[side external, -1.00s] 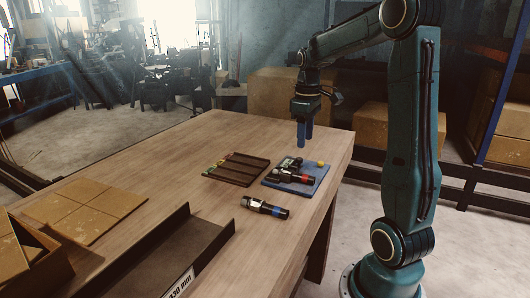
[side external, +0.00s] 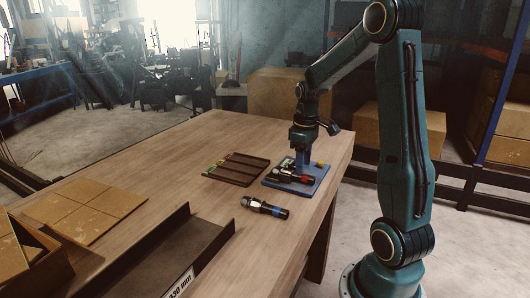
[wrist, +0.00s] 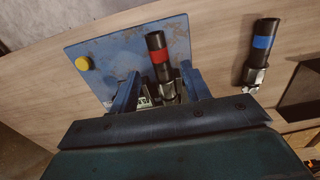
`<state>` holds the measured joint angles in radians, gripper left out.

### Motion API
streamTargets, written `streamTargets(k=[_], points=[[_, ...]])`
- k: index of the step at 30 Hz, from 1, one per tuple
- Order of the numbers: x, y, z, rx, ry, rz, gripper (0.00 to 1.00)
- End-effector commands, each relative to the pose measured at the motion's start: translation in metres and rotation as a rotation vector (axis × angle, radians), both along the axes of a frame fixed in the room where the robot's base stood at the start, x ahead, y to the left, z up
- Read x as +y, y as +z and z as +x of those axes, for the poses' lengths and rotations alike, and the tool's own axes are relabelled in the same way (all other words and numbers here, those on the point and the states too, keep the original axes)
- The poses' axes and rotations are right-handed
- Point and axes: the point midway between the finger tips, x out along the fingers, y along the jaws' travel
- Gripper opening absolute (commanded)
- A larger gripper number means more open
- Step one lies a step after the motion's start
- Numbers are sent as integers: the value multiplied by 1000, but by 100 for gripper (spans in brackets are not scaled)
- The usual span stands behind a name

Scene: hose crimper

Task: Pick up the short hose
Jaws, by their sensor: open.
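A short black hose with a red band (side external: 294,177) lies on a blue plate (side external: 310,190) near the table's right edge; it also shows in the wrist view (wrist: 158,52), with a metal fitting at its near end. My gripper (side external: 303,161) points down over the plate, close above this hose. In the wrist view my open gripper (wrist: 162,76) has one blue finger on each side of the hose, with gaps visible. A second short black hose, with a blue band (side external: 265,207), lies on the bare table; the wrist view shows it to the right (wrist: 262,45).
A yellow knob (wrist: 83,63) stands at the plate's corner. A dark slotted rack (side external: 237,168) lies left of the plate. A long dark channel (side external: 190,245), brown flat panels (side external: 85,208) and an open box (side external: 30,255) lie toward the front left. The table between is clear.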

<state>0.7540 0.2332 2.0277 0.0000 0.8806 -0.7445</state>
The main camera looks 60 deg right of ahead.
Motion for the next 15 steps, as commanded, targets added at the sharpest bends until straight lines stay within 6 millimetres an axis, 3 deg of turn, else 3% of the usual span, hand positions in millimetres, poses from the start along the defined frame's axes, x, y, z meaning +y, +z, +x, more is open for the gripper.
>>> streamTargets(k=[9,15], points=[[1,-36,0,2,0,2,47],[1,-44,0,0,0,1,47]])
